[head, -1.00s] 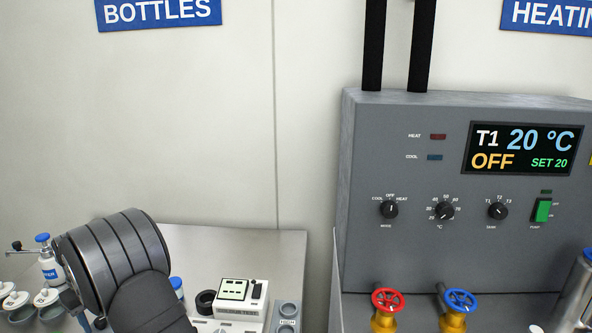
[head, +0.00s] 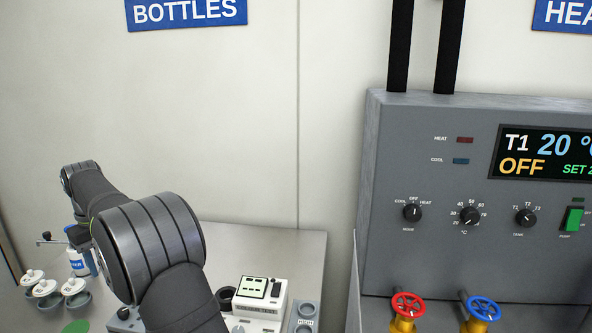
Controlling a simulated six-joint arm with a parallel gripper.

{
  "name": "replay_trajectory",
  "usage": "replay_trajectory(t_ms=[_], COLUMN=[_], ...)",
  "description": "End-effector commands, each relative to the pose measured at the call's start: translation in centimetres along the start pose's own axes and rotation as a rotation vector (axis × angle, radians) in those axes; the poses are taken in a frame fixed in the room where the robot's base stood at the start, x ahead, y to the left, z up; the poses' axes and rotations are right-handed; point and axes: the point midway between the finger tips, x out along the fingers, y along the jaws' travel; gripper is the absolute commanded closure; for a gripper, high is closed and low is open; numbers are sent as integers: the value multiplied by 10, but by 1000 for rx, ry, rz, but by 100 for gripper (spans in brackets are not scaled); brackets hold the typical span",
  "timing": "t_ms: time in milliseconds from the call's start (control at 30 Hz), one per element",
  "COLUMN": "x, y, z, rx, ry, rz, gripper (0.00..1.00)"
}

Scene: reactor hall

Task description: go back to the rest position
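My arm rises from the bottom of the head view, in front of the left bench (head: 285,252). Its dark links reach up and to the left. My gripper cannot be made out; the arm's far end lies behind its own links at the left, near a white bottle with a blue label (head: 78,262).
Several lidded cups (head: 47,290) stand at the lower left. A white tester (head: 262,296) sits on the bench right of my arm. A grey heating panel (head: 440,250) stands at the right, with a red valve wheel (head: 408,305) and a blue valve wheel (head: 484,308) below.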

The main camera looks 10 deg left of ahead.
Motion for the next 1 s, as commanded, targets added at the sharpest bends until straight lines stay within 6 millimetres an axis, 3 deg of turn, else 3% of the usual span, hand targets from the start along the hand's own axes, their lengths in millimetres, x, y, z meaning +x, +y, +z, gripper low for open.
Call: replay_trajectory(t_ms=[100,133,1000], x=[-26,-23,154], y=[0,0,0], z=[0,0,1], rx=[0,0,-10], ry=[5,-1,-3], rz=[1,0,-1], gripper=[52,52,52])
